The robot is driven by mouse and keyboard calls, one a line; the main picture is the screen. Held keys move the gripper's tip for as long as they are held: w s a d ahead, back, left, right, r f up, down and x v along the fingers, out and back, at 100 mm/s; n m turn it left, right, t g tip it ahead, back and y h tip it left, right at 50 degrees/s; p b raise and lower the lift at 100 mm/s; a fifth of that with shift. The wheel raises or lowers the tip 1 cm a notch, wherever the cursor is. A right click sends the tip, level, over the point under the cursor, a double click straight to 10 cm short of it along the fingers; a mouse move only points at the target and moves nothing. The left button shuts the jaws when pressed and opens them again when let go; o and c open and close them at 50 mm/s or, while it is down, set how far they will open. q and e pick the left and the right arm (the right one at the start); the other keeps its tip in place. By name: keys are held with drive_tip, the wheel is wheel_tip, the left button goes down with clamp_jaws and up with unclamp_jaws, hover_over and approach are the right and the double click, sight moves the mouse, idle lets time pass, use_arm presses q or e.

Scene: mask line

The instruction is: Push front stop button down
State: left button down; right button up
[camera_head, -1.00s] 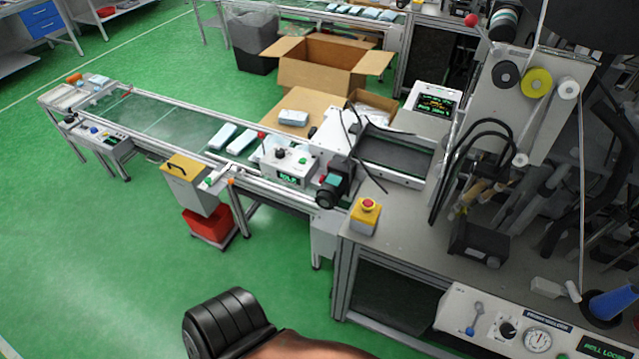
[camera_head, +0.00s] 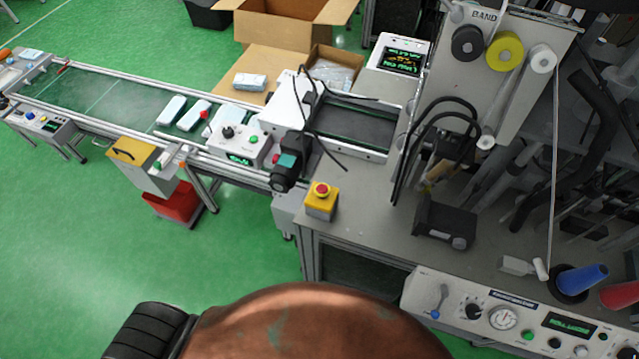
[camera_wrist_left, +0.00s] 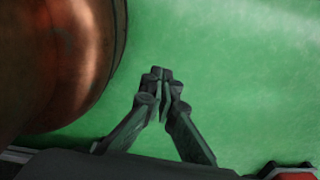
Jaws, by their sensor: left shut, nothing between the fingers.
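The front stop button is a red mushroom button (camera_head: 322,190) on a small yellow box (camera_head: 321,206). The box stands upright at the front left corner of the grey machine table (camera_head: 375,235) in the head view. No gripper is near it or touching it there. My left gripper (camera_wrist_left: 161,74) shows only in the left wrist view, with its dark fingers shut and empty above plain green floor. The button is not in the wrist view. My right gripper is not in view.
A conveyor (camera_head: 110,100) carrying pale packs runs left of the table. A black camera-like unit (camera_head: 285,178) stands just left of the yellow box. A dark block (camera_head: 445,220) lies to its right. A dial panel (camera_head: 510,318) lines the table's front. Green floor is open at lower left.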

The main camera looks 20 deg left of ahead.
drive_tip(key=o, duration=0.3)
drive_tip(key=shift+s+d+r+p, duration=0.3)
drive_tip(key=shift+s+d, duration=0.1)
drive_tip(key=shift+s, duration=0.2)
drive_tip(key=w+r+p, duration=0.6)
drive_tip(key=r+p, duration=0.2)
use_arm(q)
drive_tip(key=w+r+t+p, duration=0.4)
drive_tip(key=w+r+p, duration=0.3)
drive_tip(key=w+r, duration=2.6)
drive_tip(key=w+d+r+h+p, duration=0.2)
drive_tip(key=w+d+r+p, duration=0.3)
drive_tip(key=r, duration=1.2)
drive_tip(key=w+d+r+t+h+p, duration=0.1)
drive_tip(key=w+d+r+p, duration=0.4)
drive_tip(key=r, duration=1.2)
drive_tip(key=w+d+r+h+p, duration=0.4)
drive_tip(key=d+r+p, duration=0.2)
drive_tip(key=r, duration=1.1)
drive_tip(key=shift+w+d+p, duration=0.4)
drive_tip(key=shift+d, duration=0.7)
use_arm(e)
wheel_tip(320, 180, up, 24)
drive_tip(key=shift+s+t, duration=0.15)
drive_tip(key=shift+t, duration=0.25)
